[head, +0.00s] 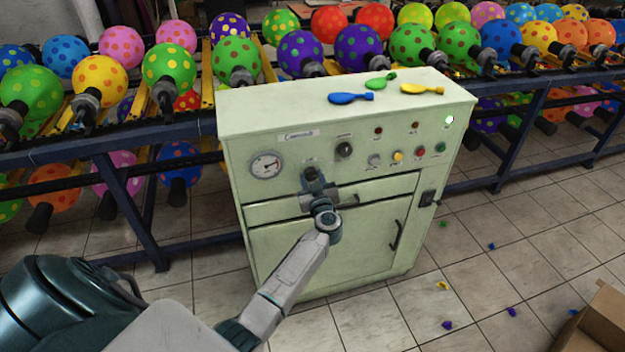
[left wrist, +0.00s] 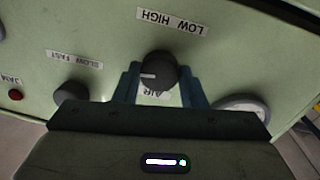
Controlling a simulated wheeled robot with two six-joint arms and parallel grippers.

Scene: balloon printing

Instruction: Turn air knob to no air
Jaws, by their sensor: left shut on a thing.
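The air knob (left wrist: 158,68) is a round black dial on the pale green machine (head: 262,215). In the left wrist view, which is upside down, an AIR label is partly hidden by it and a LOW HIGH label (left wrist: 172,20) is beyond it. A pale mark on the knob points to the picture's left. My left gripper (left wrist: 160,84) has one finger on each side of the knob and is shut on it. In the head view my left gripper (head: 312,179) is at the panel, where the knob (head: 310,173) shows just above it. My right gripper is out of view.
A round gauge (head: 267,165) and a slow-fast knob (head: 344,150) flank the air knob. Coloured buttons (head: 398,156) are farther right. Deflated balloons (head: 351,98) lie on the machine top. Balloon racks (head: 140,130) stand behind. A cardboard box (head: 598,325) is at lower right.

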